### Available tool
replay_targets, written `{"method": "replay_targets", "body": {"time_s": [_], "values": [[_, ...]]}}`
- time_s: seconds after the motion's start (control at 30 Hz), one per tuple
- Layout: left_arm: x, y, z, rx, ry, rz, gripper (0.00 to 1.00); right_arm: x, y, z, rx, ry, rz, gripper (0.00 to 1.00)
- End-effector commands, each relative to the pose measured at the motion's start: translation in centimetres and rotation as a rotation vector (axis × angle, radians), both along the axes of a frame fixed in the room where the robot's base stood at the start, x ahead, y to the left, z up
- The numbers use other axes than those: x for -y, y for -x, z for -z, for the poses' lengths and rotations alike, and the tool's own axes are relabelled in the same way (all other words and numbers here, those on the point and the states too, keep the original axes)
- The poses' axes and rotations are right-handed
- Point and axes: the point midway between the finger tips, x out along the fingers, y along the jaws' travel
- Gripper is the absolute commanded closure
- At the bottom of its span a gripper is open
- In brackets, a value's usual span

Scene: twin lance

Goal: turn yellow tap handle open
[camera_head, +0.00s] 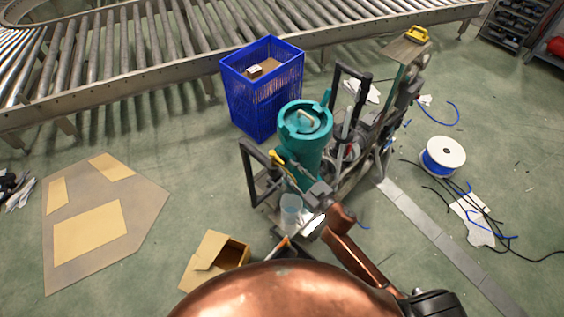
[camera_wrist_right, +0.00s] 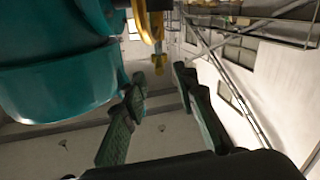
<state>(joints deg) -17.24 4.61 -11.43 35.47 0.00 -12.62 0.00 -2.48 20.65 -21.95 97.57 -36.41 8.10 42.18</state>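The yellow tap handle (camera_head: 279,160) is on the near left side of the teal tank (camera_head: 305,135). In the right wrist view the yellow tap handle (camera_wrist_right: 154,28) hangs at the top middle, beside the teal tank (camera_wrist_right: 60,70). Its lower tip is just beyond and above the fingertips. My right gripper (camera_wrist_right: 160,80) is open, with a gap between its two dark fingers and nothing between them. In the head view the copper right arm reaches from the lower right to just below the tank. My left gripper is not visible.
The tank stands on a dark-framed cart (camera_head: 256,187). A clear cup (camera_head: 291,211) is below the tap side. A blue crate (camera_head: 250,105) stands behind, an open cardboard box (camera_head: 210,265) in front. A cable spool (camera_head: 441,156) and loose cables lie right.

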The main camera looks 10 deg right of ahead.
Motion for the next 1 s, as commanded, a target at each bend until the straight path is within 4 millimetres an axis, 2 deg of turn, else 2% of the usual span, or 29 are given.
{"method": "replay_targets", "body": {"time_s": [0.1,0.3,0.67,1.0], "values": [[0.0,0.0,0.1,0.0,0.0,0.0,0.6,-1.0,-1.8,0.0,0.0,0.0,0.0,0.73],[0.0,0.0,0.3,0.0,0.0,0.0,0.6,-2.1,-3.7,0.1,-0.001,0.0,0.001,0.73],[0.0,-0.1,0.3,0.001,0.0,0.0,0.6,-2.3,-4.2,0.1,-0.002,0.001,0.001,0.73],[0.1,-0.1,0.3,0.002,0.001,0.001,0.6,-2.3,-4.2,0.1,-0.001,0.001,0.002,0.96]]}}
